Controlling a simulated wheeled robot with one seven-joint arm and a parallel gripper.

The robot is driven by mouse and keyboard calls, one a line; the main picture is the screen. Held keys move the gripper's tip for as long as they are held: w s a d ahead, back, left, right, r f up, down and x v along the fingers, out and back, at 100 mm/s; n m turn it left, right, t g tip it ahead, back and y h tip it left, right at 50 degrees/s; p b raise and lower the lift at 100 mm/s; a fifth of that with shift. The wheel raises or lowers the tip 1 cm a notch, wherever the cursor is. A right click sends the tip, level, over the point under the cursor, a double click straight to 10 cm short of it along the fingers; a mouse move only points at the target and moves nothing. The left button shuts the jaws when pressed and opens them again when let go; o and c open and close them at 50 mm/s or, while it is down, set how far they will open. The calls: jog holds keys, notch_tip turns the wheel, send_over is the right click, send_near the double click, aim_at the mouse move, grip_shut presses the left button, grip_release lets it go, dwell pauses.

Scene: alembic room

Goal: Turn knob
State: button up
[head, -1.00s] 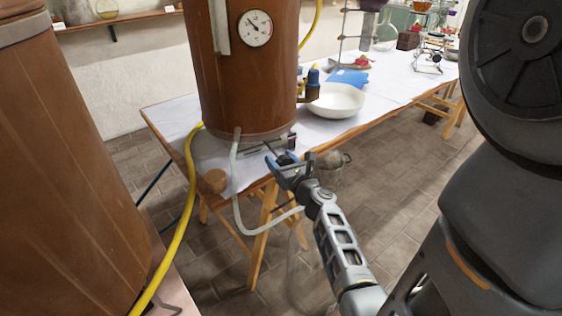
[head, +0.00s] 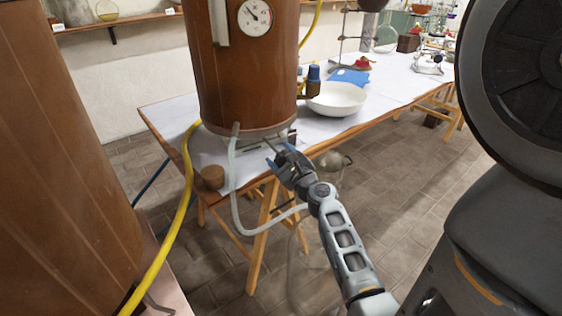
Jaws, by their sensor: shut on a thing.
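A large copper-brown vessel (head: 245,75) stands on a low grey heater base (head: 252,147) near the table's front edge. My gripper (head: 279,150) is at the front right of this base, below the vessel's lower rim. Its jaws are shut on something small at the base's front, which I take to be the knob. The knob itself is hidden by the fingers, so its angle cannot be seen.
A pale hose (head: 233,185) loops from the vessel down past my wrist. A yellow hose (head: 184,190) hangs to the left. A cork-like piece (head: 212,177) sits at the table edge. A white bowl (head: 337,99) stands right of the vessel. Another brown vessel (head: 60,170) fills the left.

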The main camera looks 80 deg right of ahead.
jog(key=n+b, duration=0.1)
jog(key=n, duration=0.1)
jog(key=n+b, duration=0.1)
jog(key=n, duration=0.2)
jog(key=n+b, duration=0.1)
jog(key=n, duration=0.1)
jog(key=shift+s+f, duration=0.1)
jog(key=shift+f, duration=0.15)
jog(key=n+b, duration=0.2)
jog(key=n, duration=0.2)
jog(key=shift+n+b, duration=0.4)
jog(key=shift+r+n+b, duration=0.1)
jog(key=shift+n+b, duration=0.65)
jog(key=shift+n, duration=0.75)
jog(key=o, duration=1)
jog(key=shift+o, duration=0.2)
jog(key=shift+r, duration=0.1)
